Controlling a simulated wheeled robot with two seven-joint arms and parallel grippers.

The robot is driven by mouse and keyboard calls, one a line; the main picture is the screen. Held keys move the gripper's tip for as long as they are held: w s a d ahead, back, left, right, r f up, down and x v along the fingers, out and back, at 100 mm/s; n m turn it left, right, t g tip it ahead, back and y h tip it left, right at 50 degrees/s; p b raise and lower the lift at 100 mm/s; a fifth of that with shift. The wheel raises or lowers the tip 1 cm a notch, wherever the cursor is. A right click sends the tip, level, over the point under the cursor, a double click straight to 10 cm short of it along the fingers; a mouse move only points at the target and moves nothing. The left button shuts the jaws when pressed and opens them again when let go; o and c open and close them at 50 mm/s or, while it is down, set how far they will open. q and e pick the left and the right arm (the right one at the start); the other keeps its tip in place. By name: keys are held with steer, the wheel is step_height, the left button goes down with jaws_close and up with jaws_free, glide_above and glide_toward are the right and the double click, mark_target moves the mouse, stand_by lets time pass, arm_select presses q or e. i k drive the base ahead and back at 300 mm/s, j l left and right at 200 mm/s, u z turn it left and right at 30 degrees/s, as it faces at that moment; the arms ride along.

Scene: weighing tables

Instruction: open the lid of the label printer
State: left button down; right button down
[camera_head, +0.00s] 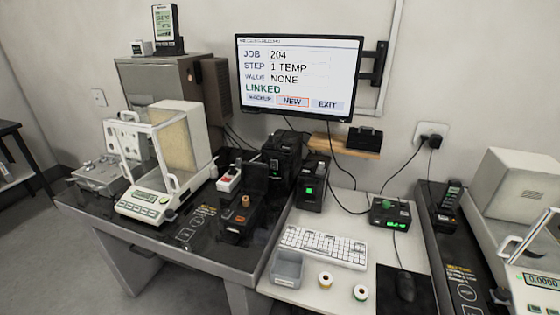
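No part of either gripper shows in the head view. Several dark boxy devices stand around the middle, and I cannot tell for certain which is the label printer. One black upright unit (312,185) with a green light stands at the back left of the white desk and looks closed on top. A larger black unit (283,158) with a small green light stands behind it. A low black device (237,226) with an orange part on top sits on the dark table, with a dark upright panel behind it; whether that panel is a raised lid is unclear.
A balance (146,203) with a glass shield stands left on the dark table. The white desk holds a keyboard (323,247), a grey bin (287,269), two small rolls (361,293), a mouse (405,286) and a green-display box (390,214). A monitor (298,76) hangs above.

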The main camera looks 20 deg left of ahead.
mark_target(254, 175)
steer(key=i, duration=0.95)
